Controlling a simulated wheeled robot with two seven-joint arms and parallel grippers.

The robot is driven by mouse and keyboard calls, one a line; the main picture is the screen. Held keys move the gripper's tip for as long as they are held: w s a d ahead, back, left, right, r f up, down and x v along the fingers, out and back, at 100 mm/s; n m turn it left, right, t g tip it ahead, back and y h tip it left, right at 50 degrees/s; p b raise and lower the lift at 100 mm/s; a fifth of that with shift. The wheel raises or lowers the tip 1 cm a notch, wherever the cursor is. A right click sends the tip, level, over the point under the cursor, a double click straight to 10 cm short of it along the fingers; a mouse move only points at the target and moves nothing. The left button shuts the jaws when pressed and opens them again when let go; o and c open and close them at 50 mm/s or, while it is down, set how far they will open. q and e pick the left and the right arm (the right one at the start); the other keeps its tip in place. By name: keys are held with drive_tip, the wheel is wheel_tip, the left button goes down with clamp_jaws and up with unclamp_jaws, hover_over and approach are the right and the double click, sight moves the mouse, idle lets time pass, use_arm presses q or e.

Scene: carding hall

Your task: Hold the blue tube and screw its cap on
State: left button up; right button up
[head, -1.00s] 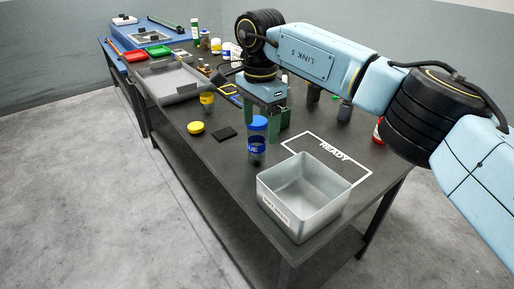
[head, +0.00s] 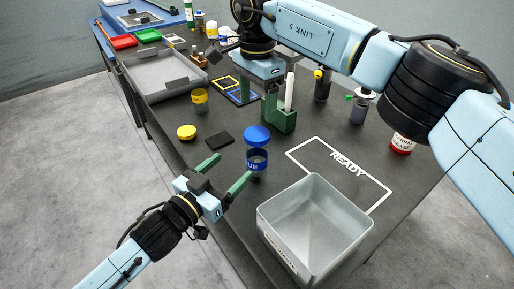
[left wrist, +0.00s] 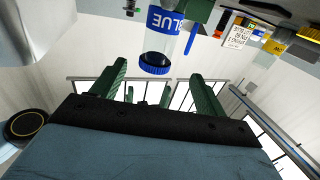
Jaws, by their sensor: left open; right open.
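The blue tube (head: 257,161), clear with a blue label, stands upright on the dark table. Its blue cap (head: 257,134) sits on top; I cannot tell how tightly. My left gripper (head: 233,166) is open and empty, its green fingers pointing at the tube from the lower left, just short of it. In the left wrist view, the tube (left wrist: 163,20) and cap (left wrist: 155,66) appear upside down beyond and between the open fingers (left wrist: 158,85). My right gripper (head: 273,100) is open behind the tube, its fingers partly hard to separate from a green holder (head: 285,122).
A metal bin (head: 268,212) stands at the near right, beside the READY outline (head: 388,190). A yellow lid (head: 186,131), a black pad (head: 220,140) and a yellow-labelled jar (head: 200,98) lie left of the tube. A grey tray (head: 150,92) is farther back.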

sight(257, 159)
drive_tip(key=shift+s+r, duration=0.15)
drive_tip(key=shift+s, duration=0.35)
drive_tip(key=shift+w, duration=0.15)
use_arm(q)
drive_tip(key=x, duration=1.2)
drive_tip(key=shift+w+d, duration=0.25)
drive_tip(key=shift+d, duration=0.1)
clamp_jaws()
use_arm(e)
drive_tip(key=shift+f, duration=0.2)
drive_tip(key=shift+f, duration=3.9)
